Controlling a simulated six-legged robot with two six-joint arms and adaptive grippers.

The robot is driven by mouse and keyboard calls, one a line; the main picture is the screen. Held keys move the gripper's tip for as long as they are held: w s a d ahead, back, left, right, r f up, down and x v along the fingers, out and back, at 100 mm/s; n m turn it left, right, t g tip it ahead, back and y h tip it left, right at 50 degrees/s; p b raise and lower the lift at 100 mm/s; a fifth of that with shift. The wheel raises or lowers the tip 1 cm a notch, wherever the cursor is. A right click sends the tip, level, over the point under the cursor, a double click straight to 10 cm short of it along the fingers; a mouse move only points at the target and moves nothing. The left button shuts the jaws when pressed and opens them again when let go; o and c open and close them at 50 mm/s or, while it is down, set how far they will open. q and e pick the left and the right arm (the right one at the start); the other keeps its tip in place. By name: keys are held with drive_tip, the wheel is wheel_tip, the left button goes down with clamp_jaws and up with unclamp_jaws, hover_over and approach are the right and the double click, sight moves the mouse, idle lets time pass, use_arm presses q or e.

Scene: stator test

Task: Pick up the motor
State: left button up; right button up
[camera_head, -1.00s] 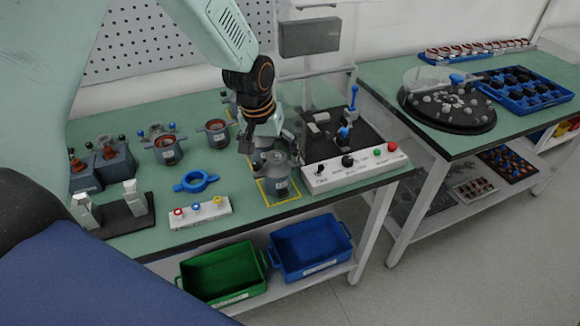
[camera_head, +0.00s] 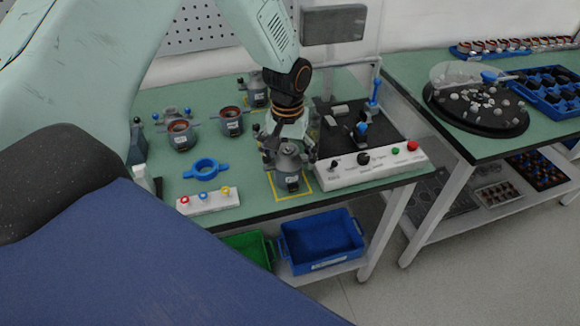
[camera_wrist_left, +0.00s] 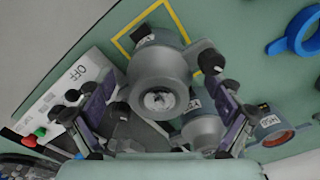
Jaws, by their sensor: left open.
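A grey motor (camera_head: 288,181) with side lugs stands upright inside a yellow square outline on the green bench, left of the white control panel. In the left wrist view the motor (camera_wrist_left: 158,70) is seen from above, with its round top and shaft end near the picture's middle. My left gripper (camera_head: 286,143) is right over the motor's top and hides part of it. In the wrist view its two fingers are spread wide, one on each side of the motor. My right gripper is not in view.
The control panel (camera_head: 372,168) with buttons stands close to the motor's right. Several other motor housings (camera_head: 180,135) stand behind left. A blue ring (camera_head: 213,176) and a button strip (camera_head: 208,201) lie left. Blue (camera_head: 322,251) and green (camera_head: 245,245) bins sit below the bench.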

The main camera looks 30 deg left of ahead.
use_arm(q)
drive_tip(key=shift+f, duration=0.75)
drive_tip(key=shift+s+f, duration=0.2)
drive_tip(key=shift+f, duration=0.25)
drive_tip(key=shift+w+d, duration=0.1)
drive_tip(key=shift+w, duration=0.1)
drive_tip(key=shift+c, duration=0.3)
drive_tip(key=shift+f, duration=0.1)
drive_tip(key=shift+c, duration=0.7)
drive_tip(key=c, duration=1.7)
